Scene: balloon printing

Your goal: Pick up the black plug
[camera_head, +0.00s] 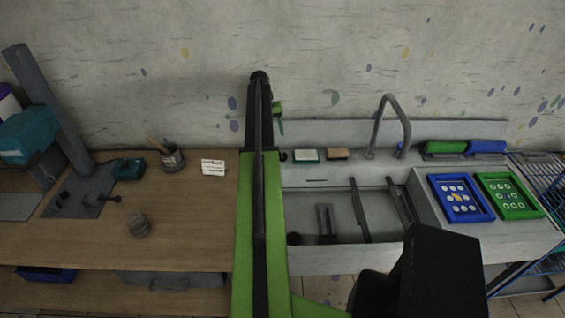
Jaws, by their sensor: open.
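A small dark round piece (293,238), possibly the black plug, lies in the left front of the sink basin, close to the right side of my green arm. Another small black thing (283,156) sits on the sink's back ledge, partly behind my arm; I cannot tell which of the two is the plug. My green and black arm stands across the middle of the view. I cannot make out my gripper's fingertips, and nothing held shows.
The sink (350,259) holds grey bars and has a curved faucet (391,105). Blue (437,190) and green (540,212) framed trays lie to its right. A wooden table (195,255) at left holds a cup (172,161) and a teal box (129,169).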

